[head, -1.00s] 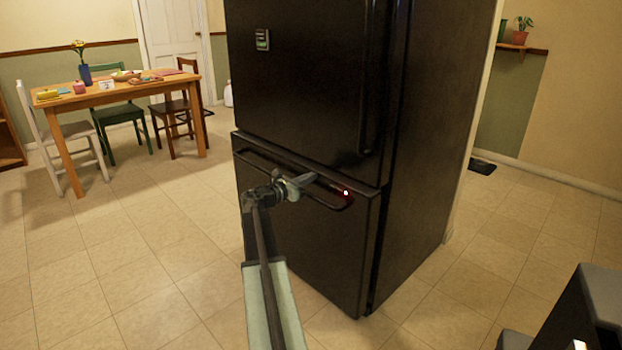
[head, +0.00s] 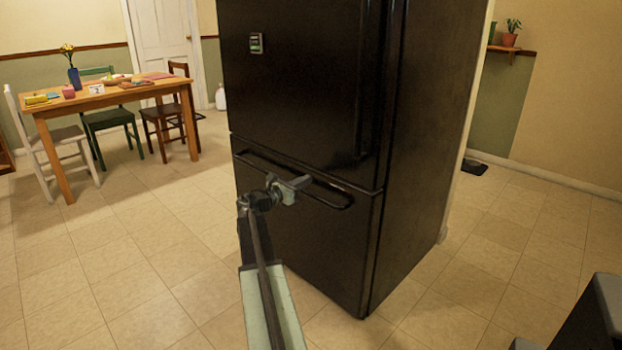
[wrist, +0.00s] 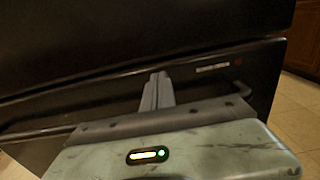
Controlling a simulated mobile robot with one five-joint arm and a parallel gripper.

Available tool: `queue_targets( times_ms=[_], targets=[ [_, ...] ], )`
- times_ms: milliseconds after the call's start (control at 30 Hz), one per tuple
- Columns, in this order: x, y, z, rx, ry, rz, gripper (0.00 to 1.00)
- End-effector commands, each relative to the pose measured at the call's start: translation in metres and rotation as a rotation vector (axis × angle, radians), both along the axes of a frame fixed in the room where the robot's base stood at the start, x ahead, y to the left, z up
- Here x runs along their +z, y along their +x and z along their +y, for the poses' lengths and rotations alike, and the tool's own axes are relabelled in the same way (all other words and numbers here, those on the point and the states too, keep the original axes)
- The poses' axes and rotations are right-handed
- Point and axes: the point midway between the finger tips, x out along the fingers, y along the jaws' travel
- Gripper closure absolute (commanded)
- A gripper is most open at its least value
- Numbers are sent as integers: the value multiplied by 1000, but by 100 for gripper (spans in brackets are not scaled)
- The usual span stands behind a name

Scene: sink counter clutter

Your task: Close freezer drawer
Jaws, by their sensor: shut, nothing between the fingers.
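The freezer drawer (head: 310,245) is the black lower front of the refrigerator, with a long dark bar handle (head: 325,196) across its upper part. Its front looks about level with the door above, though a small gap is hard to judge. My gripper (head: 302,183) is shut and empty, in front of the handle in the head view and hiding part of it. In the wrist view its closed fingers (wrist: 158,78) point at the drawer face (wrist: 200,80). I cannot tell whether the fingertips touch the drawer.
The black upper refrigerator door (head: 295,80) rises above the drawer. A wooden table (head: 105,96) with chairs stands at the far left. Tiled floor (head: 140,270) is open left of the refrigerator. A dark object (head: 590,315) is at the lower right.

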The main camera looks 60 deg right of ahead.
Motion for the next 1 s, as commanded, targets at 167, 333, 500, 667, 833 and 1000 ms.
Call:
queue_targets(
  times_ms=[167, 333, 500, 667, 833, 1000],
  targets=[
    [-1, 12, 52, 4, 1, -1, 100],
    [-1, 21, 85, 4, 1, -2, 100],
    [-1, 26, 98, 3, 2, -3, 100],
    [-1, 26, 99, 2, 2, -3, 100],
    [-1, 27, 100, 3, 2, -3, 100],
    [9, 76, 139, 85, 3, -2, 100]
  ],
)
